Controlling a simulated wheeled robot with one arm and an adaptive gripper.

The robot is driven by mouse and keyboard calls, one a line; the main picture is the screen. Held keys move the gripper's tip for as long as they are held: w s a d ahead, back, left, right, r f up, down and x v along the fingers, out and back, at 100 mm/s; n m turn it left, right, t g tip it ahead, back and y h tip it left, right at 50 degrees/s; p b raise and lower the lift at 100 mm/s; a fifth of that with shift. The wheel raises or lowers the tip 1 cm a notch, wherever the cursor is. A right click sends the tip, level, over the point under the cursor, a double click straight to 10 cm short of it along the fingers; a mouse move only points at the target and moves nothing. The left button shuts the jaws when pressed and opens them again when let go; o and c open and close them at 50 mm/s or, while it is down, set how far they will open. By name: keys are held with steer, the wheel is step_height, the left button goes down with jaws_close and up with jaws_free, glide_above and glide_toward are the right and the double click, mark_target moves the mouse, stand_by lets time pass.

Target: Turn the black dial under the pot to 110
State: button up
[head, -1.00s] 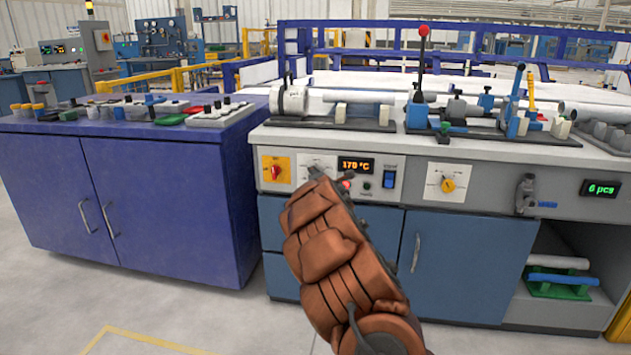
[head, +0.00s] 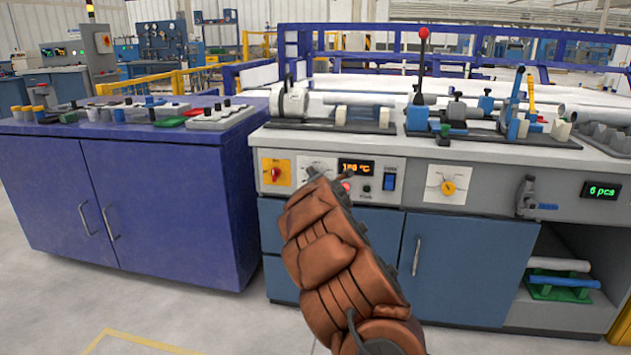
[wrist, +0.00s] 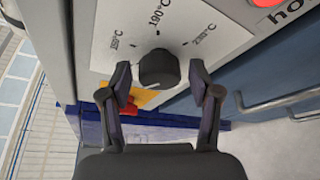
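The black dial (wrist: 158,68) sits on a white scale plate (wrist: 175,25) with temperature marks, 190°C in the middle. In the head view the dial (head: 313,173) shows small and partly covered by my arm. My gripper (wrist: 160,78) has a finger on each side of the dial, with small gaps visible, so it looks open around it. An orange display (head: 356,167) beside it shows a three-digit °C reading starting with 1; the later digits are blurred. A white round device (head: 290,103) stands on the bench above the dial.
A red switch on a yellow plate (head: 276,172) is left of the dial; a blue rocker switch (head: 389,181) is right. Another dial (head: 447,187), yellow, is further right. A blue-purple cabinet (head: 150,200) stands at left.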

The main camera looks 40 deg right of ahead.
stand_by(0.3)
steer(key=v, duration=1.2)
steer(key=shift+a, duration=0.1)
stand_by(0.6)
